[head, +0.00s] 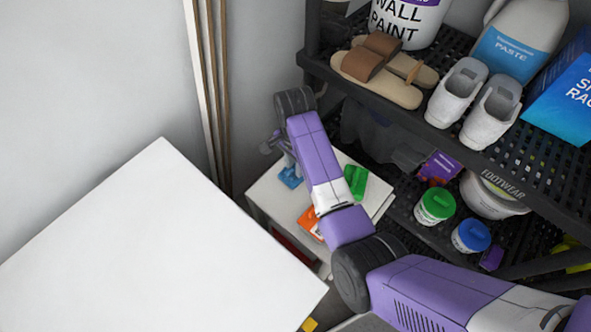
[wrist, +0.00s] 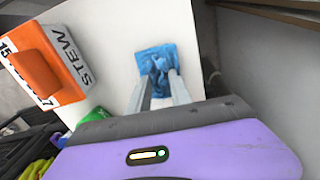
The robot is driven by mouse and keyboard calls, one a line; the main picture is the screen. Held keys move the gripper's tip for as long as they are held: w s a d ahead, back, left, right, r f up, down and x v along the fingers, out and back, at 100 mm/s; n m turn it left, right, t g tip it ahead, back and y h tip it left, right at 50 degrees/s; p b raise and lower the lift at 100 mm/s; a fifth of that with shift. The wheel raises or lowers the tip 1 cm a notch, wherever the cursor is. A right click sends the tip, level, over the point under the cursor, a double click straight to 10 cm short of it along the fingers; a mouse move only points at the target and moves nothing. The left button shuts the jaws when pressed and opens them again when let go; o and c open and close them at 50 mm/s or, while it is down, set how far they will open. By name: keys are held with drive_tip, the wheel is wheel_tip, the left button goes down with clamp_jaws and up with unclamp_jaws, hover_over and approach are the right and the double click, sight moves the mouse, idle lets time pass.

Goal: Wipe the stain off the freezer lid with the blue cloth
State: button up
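The blue cloth (head: 290,177) lies on the white top of a small cabinet, and it shows below my fingertips in the wrist view (wrist: 155,57). It is bunched up in the middle. My gripper (wrist: 161,73) points down at it, its two fingers close together with the bunched part between their tips; it looks shut on the cloth. In the head view my gripper (head: 284,160) is partly hidden by my arm. The large white slab at the left, apparently the freezer lid (head: 150,250), is bare where it shows. I see no stain on it.
On the small cabinet (head: 262,196) are an orange STEW box (wrist: 50,68) and a green item (head: 356,180) near my arm. A black shelf (head: 440,135) with sandals, shoes and tubs stands at the right. Long boards (head: 213,90) lean at the wall.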

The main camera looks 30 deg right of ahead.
clamp_jaws()
wheel_tip(320, 180, up, 6)
drive_tip(key=p, duration=0.6)
drive_tip(key=shift+r, duration=0.1)
idle(0.5)
